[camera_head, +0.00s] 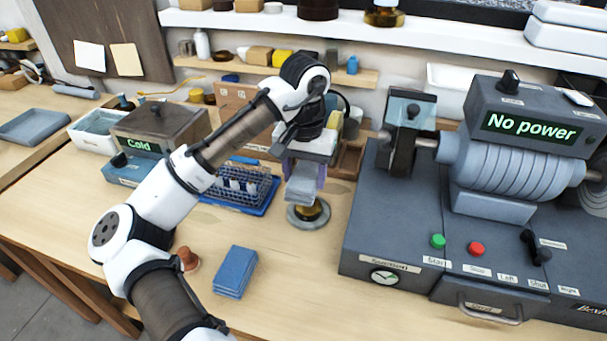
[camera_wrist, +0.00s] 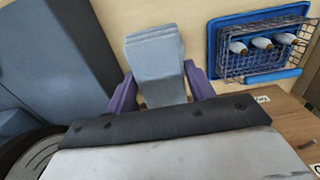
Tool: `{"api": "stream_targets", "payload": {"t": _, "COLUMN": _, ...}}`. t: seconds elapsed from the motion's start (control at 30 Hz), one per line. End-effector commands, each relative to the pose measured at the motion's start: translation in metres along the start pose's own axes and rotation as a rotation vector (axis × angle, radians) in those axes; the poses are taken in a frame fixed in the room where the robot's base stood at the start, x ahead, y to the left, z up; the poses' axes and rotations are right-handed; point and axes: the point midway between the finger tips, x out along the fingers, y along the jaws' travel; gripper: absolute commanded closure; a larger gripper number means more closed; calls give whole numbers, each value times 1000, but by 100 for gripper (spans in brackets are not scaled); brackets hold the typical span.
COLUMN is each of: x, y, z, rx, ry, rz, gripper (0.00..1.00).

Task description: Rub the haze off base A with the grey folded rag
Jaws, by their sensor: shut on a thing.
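My gripper (camera_head: 305,172) points down over the bench, its purple fingers shut on a grey folded rag (camera_head: 301,190). In the wrist view the rag (camera_wrist: 154,62) sticks out between the two fingers (camera_wrist: 160,90). A round base (camera_head: 309,217) with a brass centre and a grey rim stands on the bench under the rag. The rag overlaps its back part in the head view; I cannot tell whether they touch. No letter shows on this base, and any haze is too small to make out. The wrist view does not show the base.
A blue folded cloth (camera_head: 235,271) lies at the front. A wire rack (camera_head: 240,187) with white-bodied pieces sits on a blue tray left of the base. A large grey machine (camera_head: 390,225) reading "No power" stands close on the right. A box reading "Cold" (camera_head: 150,130) stands at left.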

Motion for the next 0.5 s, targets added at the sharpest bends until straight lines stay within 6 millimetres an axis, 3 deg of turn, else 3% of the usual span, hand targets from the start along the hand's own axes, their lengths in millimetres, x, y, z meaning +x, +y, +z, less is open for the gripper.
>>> {"api": "stream_targets", "payload": {"t": 0.5, "x": -8, "y": 0, "z": 0, "rx": 0, "ry": 0, "rz": 0, "gripper": 68}}
